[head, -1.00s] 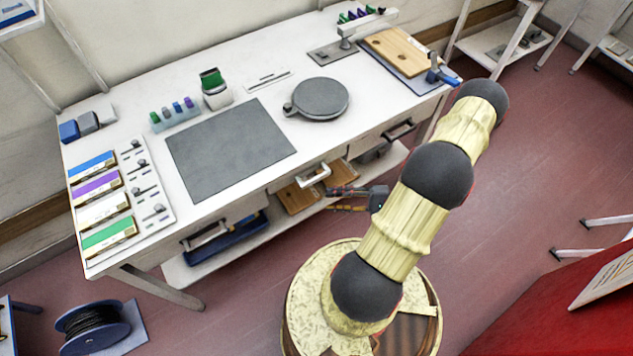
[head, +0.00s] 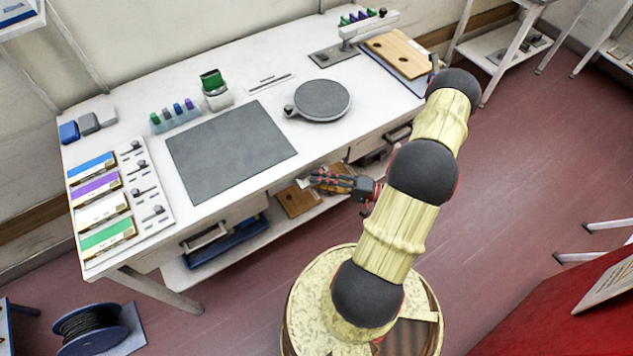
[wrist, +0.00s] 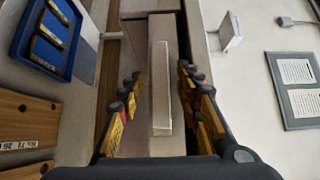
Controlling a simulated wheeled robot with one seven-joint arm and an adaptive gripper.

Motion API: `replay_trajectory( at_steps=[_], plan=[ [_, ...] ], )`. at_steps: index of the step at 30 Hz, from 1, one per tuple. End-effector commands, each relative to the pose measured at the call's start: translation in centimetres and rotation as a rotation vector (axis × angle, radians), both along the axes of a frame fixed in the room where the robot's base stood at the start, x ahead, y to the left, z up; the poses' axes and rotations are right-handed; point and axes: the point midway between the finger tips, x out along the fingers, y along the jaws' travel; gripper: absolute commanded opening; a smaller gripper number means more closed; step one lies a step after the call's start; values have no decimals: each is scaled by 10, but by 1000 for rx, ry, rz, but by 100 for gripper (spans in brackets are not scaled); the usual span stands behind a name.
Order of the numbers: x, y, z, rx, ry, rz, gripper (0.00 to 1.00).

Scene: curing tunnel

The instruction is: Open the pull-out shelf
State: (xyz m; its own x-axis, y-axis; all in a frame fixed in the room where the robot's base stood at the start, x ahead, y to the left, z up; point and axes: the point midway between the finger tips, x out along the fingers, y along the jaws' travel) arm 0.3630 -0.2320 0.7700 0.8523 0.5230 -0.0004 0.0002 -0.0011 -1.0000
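The pull-out shelf is under the middle of the white workbench's front edge. Its pale bar handle (wrist: 161,88) stands upright in the wrist view, in front of a pale front face. My gripper (head: 318,179) is at the bench front in the head view and covers most of the handle there. In the wrist view my gripper (wrist: 160,92) is open, with one set of fingers on each side of the bar. Gaps show between the fingers and the bar. How deep the bar sits between the fingertips is hard to tell. The shelf looks shut.
The white workbench (head: 270,88) carries a grey mat (head: 230,150) and a round grey plate (head: 322,100). Below, a lower shelf holds a blue tray (head: 230,243) and wooden boards (head: 298,202).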

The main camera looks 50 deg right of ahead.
Motion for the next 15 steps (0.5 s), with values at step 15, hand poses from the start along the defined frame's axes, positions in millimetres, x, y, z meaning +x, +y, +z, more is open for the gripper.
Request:
replay_trajectory(
  at_steps=[15],
  plan=[
    [9,6,0,1,1,-1,31]
  ],
)
